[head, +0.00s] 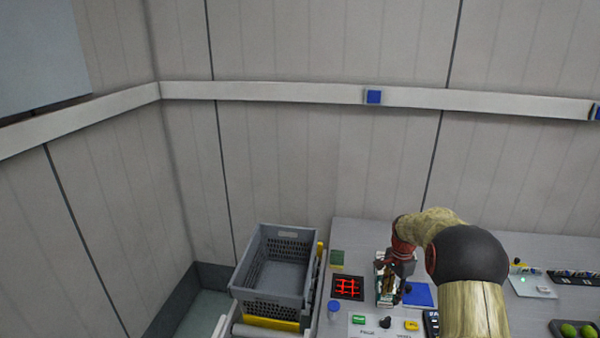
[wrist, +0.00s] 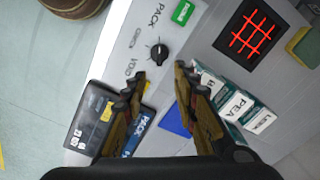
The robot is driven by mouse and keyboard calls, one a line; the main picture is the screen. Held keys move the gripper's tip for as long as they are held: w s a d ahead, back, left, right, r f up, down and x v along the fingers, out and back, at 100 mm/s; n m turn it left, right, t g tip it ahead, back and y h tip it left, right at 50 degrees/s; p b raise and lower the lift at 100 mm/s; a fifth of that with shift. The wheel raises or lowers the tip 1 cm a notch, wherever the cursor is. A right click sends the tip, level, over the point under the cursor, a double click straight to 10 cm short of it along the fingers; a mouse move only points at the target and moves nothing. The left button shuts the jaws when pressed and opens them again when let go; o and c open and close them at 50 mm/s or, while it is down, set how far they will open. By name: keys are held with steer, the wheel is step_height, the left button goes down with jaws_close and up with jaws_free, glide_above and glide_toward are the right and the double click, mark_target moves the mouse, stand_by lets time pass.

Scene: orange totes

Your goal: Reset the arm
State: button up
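My gripper (head: 397,256) is over the grey worktop, at the end of my arm, which reaches in from the right in the head view. In the wrist view my gripper (wrist: 168,84) has its two fingers spread apart with nothing between them. Below the gap are the pale worktop and part of a blue square (wrist: 173,118). The right finger overlaps a row of white and teal boxes (wrist: 238,104) in the picture; I cannot tell whether it touches them. These boxes also show in the head view (head: 386,290), partly hidden by my gripper.
A grey crate (head: 256,291) stands left of the worktop (head: 350,232). A black panel with a red grid (head: 347,287), a green-and-yellow sponge (head: 337,257) and a dark knob (wrist: 159,53) are nearby. Green round items (head: 569,330) lie far right. The wall stands behind.

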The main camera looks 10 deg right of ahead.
steer(key=s+a+f+n+g, duration=0.1)
steer(key=s+a+n, duration=0.1)
steer(key=s+n, duration=0.4)
steer(key=s+a+r+n+t+b, duration=0.2)
steer(key=s+a+r, duration=0.3)
steer(key=s, duration=0.5)
steer(key=s+a+r+n+t+b, duration=0.2)
steer(key=s+a+r, duration=0.4)
steer(key=s, duration=0.5)
steer(key=s+a+r+n+t+b, duration=0.2)
steer(key=s+a+r+n+b, duration=0.2)
steer(key=s, duration=0.7)
steer(key=shift+a+r+n+t+b, duration=0.35)
steer(key=shift+a+r, duration=0.8)
steer(key=shift+r, duration=0.65)
